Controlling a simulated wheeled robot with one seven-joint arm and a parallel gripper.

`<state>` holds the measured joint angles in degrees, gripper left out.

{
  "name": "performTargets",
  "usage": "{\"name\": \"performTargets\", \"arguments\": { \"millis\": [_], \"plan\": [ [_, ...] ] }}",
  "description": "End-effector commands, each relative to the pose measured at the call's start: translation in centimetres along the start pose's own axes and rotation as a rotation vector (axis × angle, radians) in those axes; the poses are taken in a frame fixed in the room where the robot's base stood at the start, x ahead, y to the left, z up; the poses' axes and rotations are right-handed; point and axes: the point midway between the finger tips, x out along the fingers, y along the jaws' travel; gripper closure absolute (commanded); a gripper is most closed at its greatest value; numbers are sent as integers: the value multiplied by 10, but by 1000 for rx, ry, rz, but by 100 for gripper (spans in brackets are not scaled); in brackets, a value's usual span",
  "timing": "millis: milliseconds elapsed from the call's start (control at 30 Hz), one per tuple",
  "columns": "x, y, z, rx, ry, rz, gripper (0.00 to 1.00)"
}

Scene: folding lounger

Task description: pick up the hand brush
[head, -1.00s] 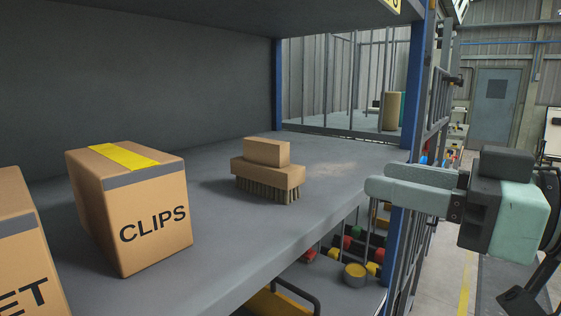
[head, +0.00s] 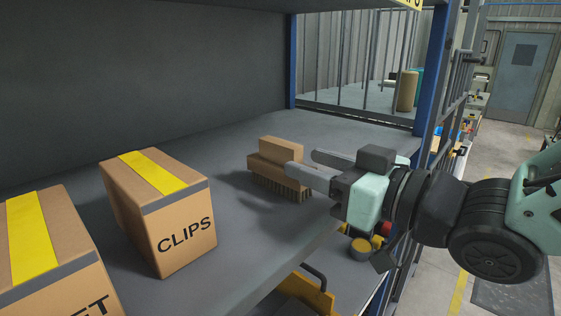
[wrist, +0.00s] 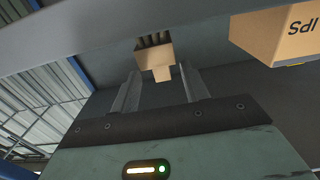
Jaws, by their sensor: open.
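The hand brush (head: 276,166) is a tan block with a smaller block on top and dark bristles below. It stands bristles down on the grey shelf (head: 215,185). My gripper (head: 312,168) is open and reaches in from the right over the shelf. Its near finger overlaps the right end of the brush in the head view; I cannot tell whether they touch. In the wrist view the brush (wrist: 154,55) shows end-on beyond and between the two fingers, with no part of it clearly held.
A CLIPS carton (head: 165,215) stands left of the brush, with another carton (head: 55,255) nearer at the left. A blue post (head: 432,75) rises at the shelf's right end, behind my gripper. An upper shelf (head: 200,8) hangs overhead.

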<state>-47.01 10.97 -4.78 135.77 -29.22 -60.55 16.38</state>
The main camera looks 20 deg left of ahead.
Motion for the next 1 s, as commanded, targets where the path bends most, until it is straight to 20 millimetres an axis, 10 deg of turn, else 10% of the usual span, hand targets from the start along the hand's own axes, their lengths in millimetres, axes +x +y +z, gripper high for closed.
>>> {"name": "performTargets", "arguments": {
  "millis": [733, 900, 1000],
  "plan": [
    [50, -1, 1, 0, 0, 0, 55],
    [50, -1, 1, 0, 0, 0, 99],
    [50, 0, 0, 0, 1, 0, 100]
  ]
}}
